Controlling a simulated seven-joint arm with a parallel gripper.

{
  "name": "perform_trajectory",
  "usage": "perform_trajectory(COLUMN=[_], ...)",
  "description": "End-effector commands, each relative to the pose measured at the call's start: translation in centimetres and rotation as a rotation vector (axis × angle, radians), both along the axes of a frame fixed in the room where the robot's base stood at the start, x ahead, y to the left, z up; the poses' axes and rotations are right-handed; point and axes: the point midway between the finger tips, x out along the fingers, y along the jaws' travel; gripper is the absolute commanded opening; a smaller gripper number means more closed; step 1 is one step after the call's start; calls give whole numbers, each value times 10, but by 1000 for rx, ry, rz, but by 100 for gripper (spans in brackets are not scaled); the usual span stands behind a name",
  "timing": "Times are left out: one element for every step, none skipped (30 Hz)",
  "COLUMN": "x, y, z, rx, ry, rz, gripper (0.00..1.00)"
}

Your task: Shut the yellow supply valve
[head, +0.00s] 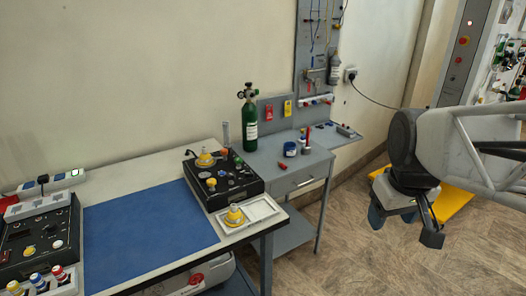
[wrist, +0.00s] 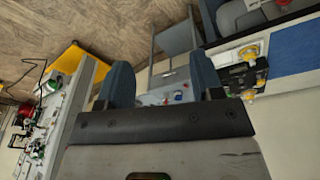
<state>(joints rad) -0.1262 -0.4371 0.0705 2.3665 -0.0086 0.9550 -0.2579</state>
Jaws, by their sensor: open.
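A black trainer box (head: 226,190) stands at the right end of the left workbench. It bears a yellow-based dome (head: 205,160) at its back and a small yellow knob (head: 211,183) on its top. I cannot tell for sure which is the supply valve or how it is turned. Another yellow-based dome (head: 235,215) sits on a white tray in front of the box. The box also shows at the right of the wrist view (wrist: 240,74). My gripper (wrist: 161,80) is open and empty, over the floor, well right of and apart from the box.
A blue mat (head: 150,232) covers the workbench middle. Another black control box (head: 38,238) is at the left. A yellow platform (head: 455,203) lies behind my arm.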

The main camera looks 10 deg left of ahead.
Motion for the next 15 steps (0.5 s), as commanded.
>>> perform_trajectory(x=[11,17,26,32,38,46,52,58,66,72,78,86,91,97,105], y=[8,12,18,23,28,34,39,44,51,56,61,69,74,80,88], z=[2,3,4,5,6,7,7,8,9,9,9,10,10,9,9], rx=[-5,-8,-12,-16,-19,-23,-26,-29,-33,-37,-39,-43,-46,-49,-53], ry=[5,8,11,13,16,17,21,23,26,28,29,33,34,37,39], rz=[39,64,96,120,144,176,201,225,258,282,307,338,362,387,419], gripper=[60,60,60,60,60,60,60,60,60,60,60,60,60,60,60])
